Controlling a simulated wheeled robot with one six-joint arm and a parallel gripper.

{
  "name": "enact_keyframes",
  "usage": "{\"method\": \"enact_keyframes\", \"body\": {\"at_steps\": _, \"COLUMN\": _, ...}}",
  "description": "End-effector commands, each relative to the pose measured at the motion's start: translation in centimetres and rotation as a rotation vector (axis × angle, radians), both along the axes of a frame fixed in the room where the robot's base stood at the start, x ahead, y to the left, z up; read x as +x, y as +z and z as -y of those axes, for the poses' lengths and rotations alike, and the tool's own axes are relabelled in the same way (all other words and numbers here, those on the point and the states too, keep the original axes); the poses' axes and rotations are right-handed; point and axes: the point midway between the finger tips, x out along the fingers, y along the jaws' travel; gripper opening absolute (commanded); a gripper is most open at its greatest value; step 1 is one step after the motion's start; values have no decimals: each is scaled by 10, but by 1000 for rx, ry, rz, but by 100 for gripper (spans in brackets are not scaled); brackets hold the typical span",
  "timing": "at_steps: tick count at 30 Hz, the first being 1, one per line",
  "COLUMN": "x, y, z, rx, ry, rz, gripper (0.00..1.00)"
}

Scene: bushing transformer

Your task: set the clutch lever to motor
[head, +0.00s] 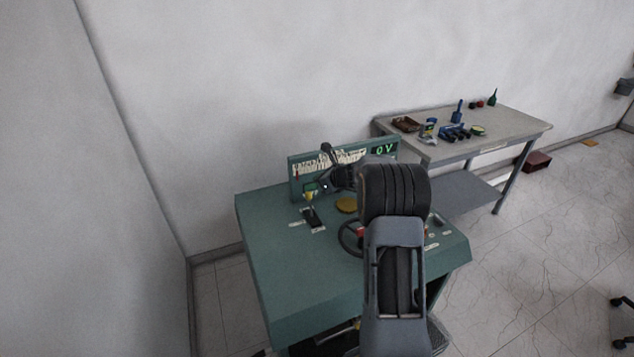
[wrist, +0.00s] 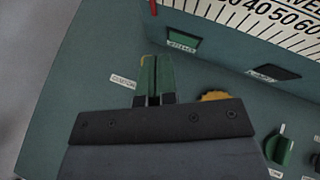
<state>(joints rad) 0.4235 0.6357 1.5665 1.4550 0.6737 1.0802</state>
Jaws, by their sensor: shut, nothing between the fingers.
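The green console (head: 290,270) carries a dark slotted plate (head: 314,219) on its top, with small white labels beside it. A yellow-tipped lever (head: 309,197) stands at the plate's far end and appears to be the clutch lever. My gripper (head: 318,189) is close to this tip; I cannot tell whether they touch. In the wrist view, the green fingers of my gripper (wrist: 157,72) are together with nothing between them. A white label (wrist: 123,81), too blurred to read surely, lies left of the fingers.
A gauge panel (head: 300,180) with a "0 V" display stands along the console's back. A yellow disc (head: 346,205), a dark handwheel (head: 348,238) and a green knob (wrist: 279,148) are nearby. A workbench (head: 520,125) with tools stands back right. The console's front left is clear.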

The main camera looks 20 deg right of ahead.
Motion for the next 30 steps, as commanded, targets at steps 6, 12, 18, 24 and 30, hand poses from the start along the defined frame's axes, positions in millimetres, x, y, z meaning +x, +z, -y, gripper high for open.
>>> {"method": "enact_keyframes", "body": {"at_steps": 6, "x": -6, "y": 39, "z": 9, "rx": 0, "ry": 4, "rz": 1, "gripper": 0}}
{"method": "enact_keyframes", "body": {"at_steps": 12, "x": -9, "y": 48, "z": 12, "rx": -1, "ry": 7, "rz": -1, "gripper": 0}}
{"method": "enact_keyframes", "body": {"at_steps": 18, "x": -9, "y": 47, "z": 12, "rx": -1, "ry": 7, "rz": -1, "gripper": 0}}
{"method": "enact_keyframes", "body": {"at_steps": 24, "x": -9, "y": 47, "z": 12, "rx": -1, "ry": 7, "rz": -1, "gripper": 0}}
{"method": "enact_keyframes", "body": {"at_steps": 30, "x": -9, "y": 46, "z": 11, "rx": -64, "ry": 57, "rz": 23, "gripper": 0}}
